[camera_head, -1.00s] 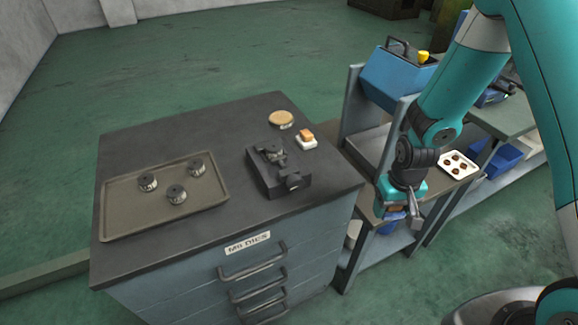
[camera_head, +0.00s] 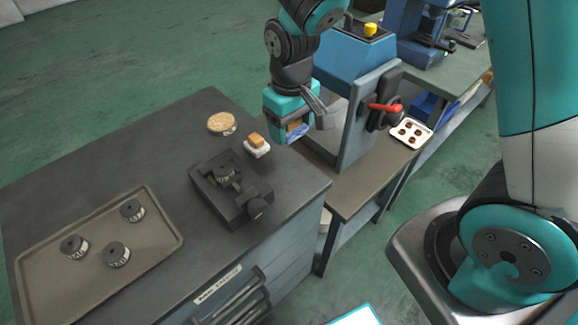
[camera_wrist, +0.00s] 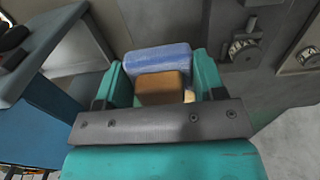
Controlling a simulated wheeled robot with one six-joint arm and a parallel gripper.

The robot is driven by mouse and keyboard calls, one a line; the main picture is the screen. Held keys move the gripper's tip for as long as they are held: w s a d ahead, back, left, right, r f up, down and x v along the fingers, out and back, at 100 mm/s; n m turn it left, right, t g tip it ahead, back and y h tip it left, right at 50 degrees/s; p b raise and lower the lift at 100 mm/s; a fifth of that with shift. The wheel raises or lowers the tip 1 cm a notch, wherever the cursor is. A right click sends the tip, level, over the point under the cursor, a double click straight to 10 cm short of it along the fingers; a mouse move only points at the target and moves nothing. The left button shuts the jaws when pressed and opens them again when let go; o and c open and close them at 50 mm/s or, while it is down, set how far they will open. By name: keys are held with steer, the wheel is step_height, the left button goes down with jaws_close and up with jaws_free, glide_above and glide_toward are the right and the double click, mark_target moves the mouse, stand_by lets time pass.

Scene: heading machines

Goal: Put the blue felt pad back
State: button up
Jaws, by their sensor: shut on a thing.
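The blue felt pad (camera_head: 297,133) is in my gripper (camera_head: 288,122). It has a brown block on its back, and my gripper is shut with this block between its fingers. In the wrist view the blue pad (camera_wrist: 158,56) shows just beyond the fingertips, with the brown block (camera_wrist: 162,88) nearer the camera. My gripper hangs in the air by the far right edge of the dark-topped cabinet (camera_head: 150,130). In the head view most of the pad is hidden behind the fingers.
A white pad with an orange-brown block (camera_head: 257,144) lies on the cabinet, near a round tan disc (camera_head: 221,122) and a black fixture (camera_head: 232,190). A tray (camera_head: 165,222) holds three dies. A blue machine (camera_head: 350,62) with a red handle (camera_head: 385,107) and a white tray (camera_head: 411,133) stand right.

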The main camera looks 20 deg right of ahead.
mark_target(290, 178)
step_height(290, 178, down, 14)
steer(key=shift+a+f+p, duration=0.1)
steer(key=shift+f+p, duration=0.05)
steer(key=shift+p, duration=0.85)
steer(key=shift+f, duration=0.15)
steer(key=o, duration=0.9)
step_height(290, 178, up, 12)
steer(key=b, duration=0.2)
steer(key=shift+b, duration=0.3)
steer(key=s+a+r+n+y, duration=0.1)
steer(key=s+a+r+y, duration=0.1)
steer(key=s+r, duration=0.6)
steer(key=s+a+r+n+y, duration=0.2)
steer(key=s+r, duration=0.7)
steer(key=s, duration=0.1)
steer(key=shift+s+a+n, duration=0.2)
steer(key=shift+a+n, duration=0.05)
steer(key=shift+n, duration=0.05)
